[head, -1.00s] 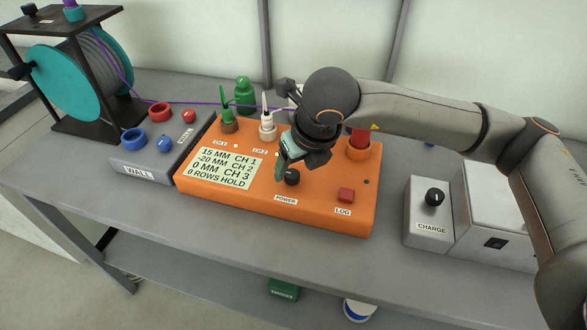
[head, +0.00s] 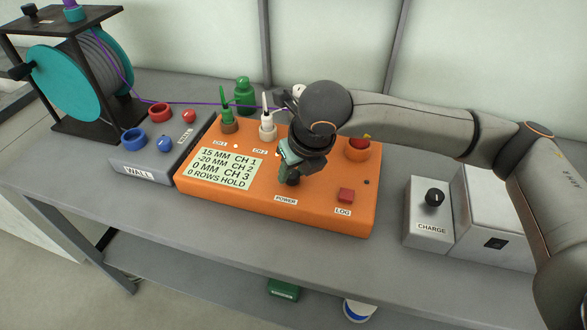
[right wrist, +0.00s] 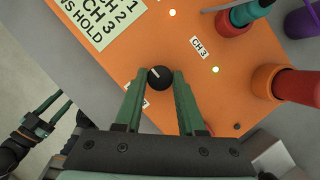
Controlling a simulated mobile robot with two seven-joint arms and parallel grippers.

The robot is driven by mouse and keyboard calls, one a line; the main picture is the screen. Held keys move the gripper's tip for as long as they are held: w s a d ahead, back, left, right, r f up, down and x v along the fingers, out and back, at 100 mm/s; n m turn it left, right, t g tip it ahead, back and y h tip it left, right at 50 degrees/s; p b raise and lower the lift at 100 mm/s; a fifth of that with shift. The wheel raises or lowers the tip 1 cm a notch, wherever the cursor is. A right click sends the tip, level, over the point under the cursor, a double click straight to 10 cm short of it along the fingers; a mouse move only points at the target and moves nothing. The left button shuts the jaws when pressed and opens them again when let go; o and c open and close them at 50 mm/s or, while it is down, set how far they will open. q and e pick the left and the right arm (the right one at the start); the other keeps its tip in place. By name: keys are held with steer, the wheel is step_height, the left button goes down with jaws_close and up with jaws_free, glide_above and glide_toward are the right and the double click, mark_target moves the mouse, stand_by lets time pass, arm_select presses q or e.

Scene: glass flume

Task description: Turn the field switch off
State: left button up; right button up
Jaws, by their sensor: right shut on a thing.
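The orange box (head: 320,213) has a black knob (head: 293,181) by its POWER label (head: 286,201). My right gripper (head: 287,175) reaches down to this knob, partly hiding it in the head view. In the right wrist view the green fingers of the right gripper (right wrist: 160,77) are shut on the knob's sides. The knob's white mark points to the upper left there. I read no label saying field on the parts in view. My left gripper (right wrist: 62,108) shows at the lower left of the right wrist view, fingers apart and empty.
A red LOG button (head: 346,195) and lit display (head: 222,168) are on the orange box. A grey CHARGE box (head: 428,222) with a black knob stands to the right. A WALL box (head: 140,171) and cable reel (head: 52,82) are on the left. Plugs stand behind.

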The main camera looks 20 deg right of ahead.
jaws_close()
